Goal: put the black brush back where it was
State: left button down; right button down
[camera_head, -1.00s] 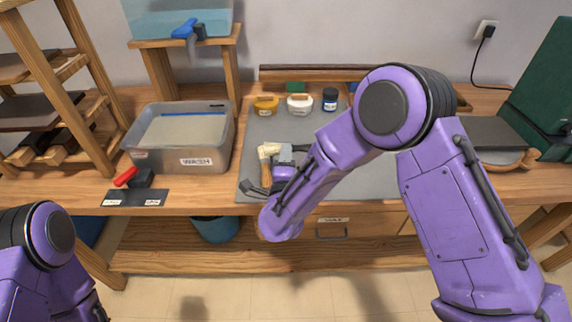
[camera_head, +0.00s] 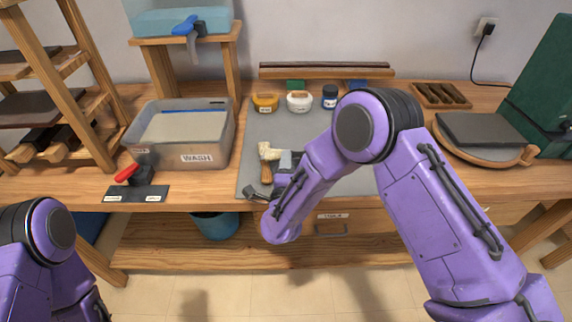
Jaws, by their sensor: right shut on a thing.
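A brush with a pale cream head (camera_head: 270,152) and a brown wooden handle stands out over the left part of the grey mat (camera_head: 352,180); no black shows on it. My right gripper (camera_head: 267,176) is at its handle and appears shut on it, with the head pointing away from me. The gripper's palm is partly hidden by my right forearm. Whether the brush touches the mat I cannot tell. My left arm shows at the lower left, but its gripper is out of the picture.
A yellow jar (camera_head: 265,103), a white jar (camera_head: 299,102) and a dark jar (camera_head: 330,98) stand at the mat's back. A WASH tub (camera_head: 183,155) and a red-handled tool (camera_head: 138,175) are at left. A slotted wooden rack (camera_head: 441,95) and a round board (camera_head: 482,150) are at right.

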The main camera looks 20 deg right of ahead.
jog(key=c, duration=0.9)
grip_release()
jog(key=shift+s+f, duration=0.2)
jog(key=shift+f, duration=0.3)
jog(key=shift+a, duration=0.1)
jog(key=shift+r+p, duration=0.55)
jog(key=shift+p, duration=0.05)
jog(key=b+v, duration=0.2)
jog(key=v, duration=0.9)
jog(key=shift+s+r+b, duration=0.25)
jog(key=shift+b, duration=0.05)
